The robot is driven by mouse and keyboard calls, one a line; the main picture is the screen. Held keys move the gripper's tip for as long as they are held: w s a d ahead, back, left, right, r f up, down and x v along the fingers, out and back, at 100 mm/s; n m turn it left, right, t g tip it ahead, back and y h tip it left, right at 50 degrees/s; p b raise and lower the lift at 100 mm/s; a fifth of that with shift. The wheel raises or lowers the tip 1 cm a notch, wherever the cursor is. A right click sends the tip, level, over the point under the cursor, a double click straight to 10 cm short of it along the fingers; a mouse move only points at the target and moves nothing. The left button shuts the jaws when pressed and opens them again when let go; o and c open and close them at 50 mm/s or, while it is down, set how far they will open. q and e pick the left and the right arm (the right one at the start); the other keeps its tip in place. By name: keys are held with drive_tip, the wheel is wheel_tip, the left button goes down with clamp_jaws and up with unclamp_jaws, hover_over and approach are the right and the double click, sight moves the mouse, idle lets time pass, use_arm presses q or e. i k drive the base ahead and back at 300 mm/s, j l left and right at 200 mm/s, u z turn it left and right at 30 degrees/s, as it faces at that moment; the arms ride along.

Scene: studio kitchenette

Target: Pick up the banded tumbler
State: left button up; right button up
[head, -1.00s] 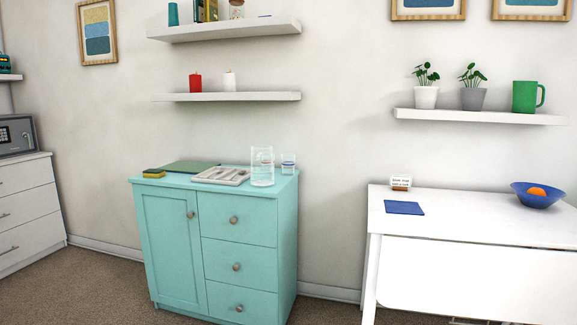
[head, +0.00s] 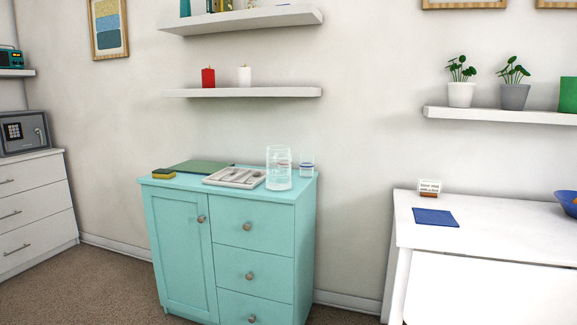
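A small clear tumbler with a blue band (head: 307,167) stands upright near the back right corner of the turquoise cabinet top (head: 301,185). A taller clear glass vessel (head: 279,170) with faint markings stands just left of it and in front of it, close by; I cannot tell whether they touch. Neither of my grippers shows in the head view.
A grey compartment tray (head: 234,178), a green flat board (head: 203,166) and a yellow-and-dark sponge (head: 164,173) lie on the cabinet left of the glasses. A white shelf (head: 243,92) hangs above. A white desk (head: 480,229) stands to the right, with carpet in the gap.

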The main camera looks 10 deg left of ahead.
sight(307, 161)
drive_tip(key=i+j+u, duration=0.1)
drive_tip(key=i+u, duration=0.3)
drive_tip(key=i, duration=1.15)
